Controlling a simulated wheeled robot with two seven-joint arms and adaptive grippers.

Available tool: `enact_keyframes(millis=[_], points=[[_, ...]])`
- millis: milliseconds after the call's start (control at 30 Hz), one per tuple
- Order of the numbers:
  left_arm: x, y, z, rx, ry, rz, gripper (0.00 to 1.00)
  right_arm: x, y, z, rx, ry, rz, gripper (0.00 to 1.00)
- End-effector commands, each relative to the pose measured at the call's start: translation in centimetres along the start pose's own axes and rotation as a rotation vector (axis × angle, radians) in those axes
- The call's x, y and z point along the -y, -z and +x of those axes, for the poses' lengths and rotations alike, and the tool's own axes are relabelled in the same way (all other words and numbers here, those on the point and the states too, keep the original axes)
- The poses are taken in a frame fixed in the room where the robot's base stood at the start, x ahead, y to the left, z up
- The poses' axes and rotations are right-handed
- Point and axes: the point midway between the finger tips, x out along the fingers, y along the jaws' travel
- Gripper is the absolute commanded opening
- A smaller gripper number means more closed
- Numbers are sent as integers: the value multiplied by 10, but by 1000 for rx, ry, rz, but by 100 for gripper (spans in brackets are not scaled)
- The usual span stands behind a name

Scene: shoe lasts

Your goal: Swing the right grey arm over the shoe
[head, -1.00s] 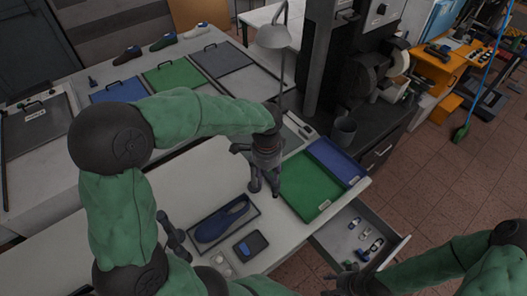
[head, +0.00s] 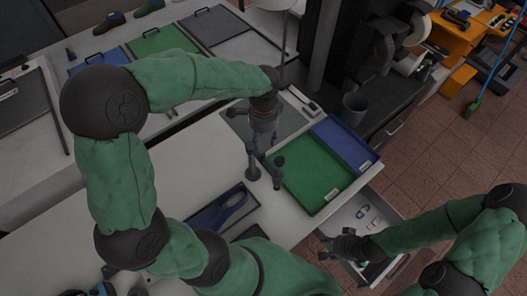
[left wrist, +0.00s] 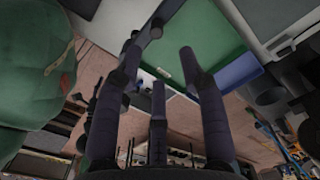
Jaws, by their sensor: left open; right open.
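The blue shoe (head: 218,212) lies in a dark shallow tray beside the green tray, partly hidden by my left arm in the head view. A grey knobbed piece (head: 279,163), probably the right grey arm, stands to the right of the shoe and is not over it. My left gripper (head: 264,160) points down beside this piece, open; whether they touch I cannot tell. In the left wrist view its fingers (left wrist: 157,85) are spread, with a dark knobbed piece (left wrist: 153,30) near the left fingertip. My right gripper (head: 345,246) is open over the drawer.
A green tray (head: 312,205) and a blue tray (head: 345,145) sit right of the left gripper. An open drawer (head: 393,268) with small items juts out below them. A lamp (head: 274,4) and a grey cup (head: 354,105) stand behind. The white bench left of the shoe is partly clear.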

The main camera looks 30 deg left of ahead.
Motion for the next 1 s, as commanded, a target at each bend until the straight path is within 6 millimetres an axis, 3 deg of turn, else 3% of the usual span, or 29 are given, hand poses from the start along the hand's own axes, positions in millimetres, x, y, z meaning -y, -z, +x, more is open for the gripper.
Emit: enact_keyframes(millis=[533, 700, 1000], points=[[0, -1, 86, 2, -3, -1, 41, 0, 0, 0, 0, 0, 0, 46], [0, 0, 97, 1, -1, 0, 41, 0, 0, 1, 0, 0, 0, 46], [0, 0, 99, 0, 0, 0, 41, 0, 0, 1, 0, 0, 0, 46]])
